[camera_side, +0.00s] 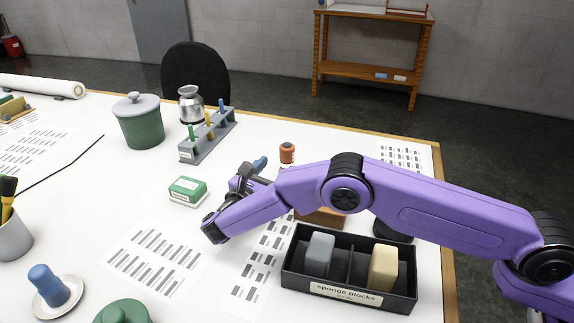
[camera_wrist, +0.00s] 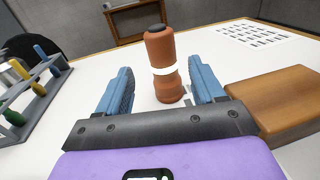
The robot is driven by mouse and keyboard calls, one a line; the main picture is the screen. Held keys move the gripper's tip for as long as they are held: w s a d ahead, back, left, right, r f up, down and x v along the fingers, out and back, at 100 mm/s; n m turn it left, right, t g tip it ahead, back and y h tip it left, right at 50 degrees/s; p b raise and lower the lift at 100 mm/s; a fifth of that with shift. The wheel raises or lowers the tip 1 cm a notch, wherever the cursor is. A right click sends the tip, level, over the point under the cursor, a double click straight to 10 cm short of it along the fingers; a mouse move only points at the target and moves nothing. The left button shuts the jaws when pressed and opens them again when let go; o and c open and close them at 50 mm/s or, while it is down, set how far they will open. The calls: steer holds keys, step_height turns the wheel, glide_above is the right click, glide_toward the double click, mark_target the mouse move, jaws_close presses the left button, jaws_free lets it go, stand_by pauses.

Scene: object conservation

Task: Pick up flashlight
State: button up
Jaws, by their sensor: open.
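An orange-brown flashlight-like object with a dark top and a white band (camera_wrist: 164,62) stands upright on the table in the wrist view. In the side view its upper part (camera_side: 287,153) shows just beyond my arm. My gripper (camera_wrist: 158,88) is open, with its two blue fingers apart. In the wrist view the object shows between the fingers, and its base appears slightly ahead of or between the fingertips; I cannot tell which. In the side view my gripper (camera_side: 259,164) is partly hidden behind my arm, to the left of the object.
A brown wooden block (camera_wrist: 276,100) lies close right of the gripper in the wrist view. A rack of tools (camera_side: 208,136), a green lidded pot (camera_side: 141,125) and a green-and-white box (camera_side: 187,191) stand left. A black sponge tray (camera_side: 348,294) is in front.

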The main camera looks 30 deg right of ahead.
mark_target(291, 154)
steer(key=shift+x, duration=3.9)
steer(key=shift+s+d+f, duration=0.1)
steer(key=c, duration=1.1)
